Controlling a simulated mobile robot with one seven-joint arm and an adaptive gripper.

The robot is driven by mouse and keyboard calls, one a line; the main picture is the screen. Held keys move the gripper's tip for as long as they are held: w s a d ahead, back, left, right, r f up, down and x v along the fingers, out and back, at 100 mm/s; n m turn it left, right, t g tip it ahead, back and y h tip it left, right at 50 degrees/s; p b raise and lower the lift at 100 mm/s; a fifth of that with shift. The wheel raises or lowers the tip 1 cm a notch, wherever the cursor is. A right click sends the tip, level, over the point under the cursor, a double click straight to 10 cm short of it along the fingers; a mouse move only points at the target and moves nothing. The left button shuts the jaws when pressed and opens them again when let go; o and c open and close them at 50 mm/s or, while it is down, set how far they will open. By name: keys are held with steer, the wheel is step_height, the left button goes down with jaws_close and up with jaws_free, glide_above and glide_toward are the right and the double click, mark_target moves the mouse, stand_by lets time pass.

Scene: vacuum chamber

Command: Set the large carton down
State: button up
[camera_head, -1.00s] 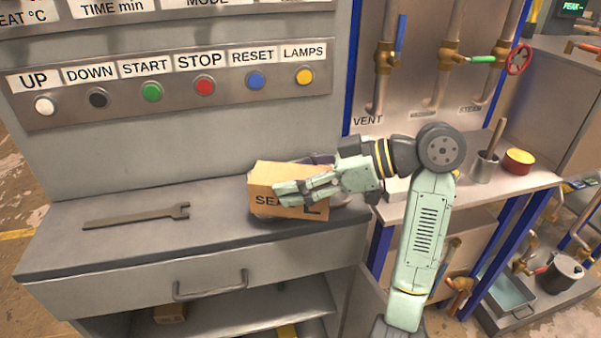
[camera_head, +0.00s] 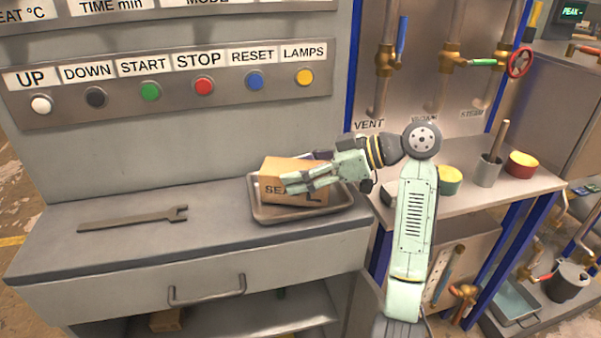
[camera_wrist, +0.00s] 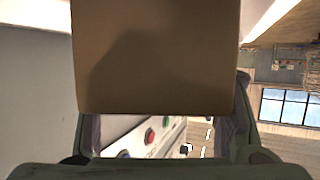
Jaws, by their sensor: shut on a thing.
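The large carton (camera_head: 274,172) is a brown cardboard box with dark lettering beginning "SE", partly covered by a finger. My gripper (camera_head: 292,184) reaches in from the right and is shut on it. The carton is over a shallow grey metal tray (camera_head: 290,219) on the bench, and its lower edge appears within the tray's outline. I cannot tell whether it touches the tray floor. In the wrist view the carton (camera_wrist: 155,60) fills the upper middle between the fingers.
A wrench (camera_head: 130,219) lies on the bench (camera_head: 60,255) left of the tray. A button panel (camera_head: 180,90) stands behind. On the right shelf are a green-sided round tin (camera_head: 449,181), a mortar with pestle (camera_head: 488,172) and a red tin (camera_head: 521,164). The bench between wrench and tray is clear.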

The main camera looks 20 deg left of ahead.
steer(key=shift+f, duration=0.1)
steer(key=shift+f, duration=0.15)
steer(key=o, duration=1.2)
steer(key=shift+r, duration=0.3)
steer(key=b+v, duration=0.3)
steer(key=v, duration=0.9)
steer(key=shift+f, duration=0.1)
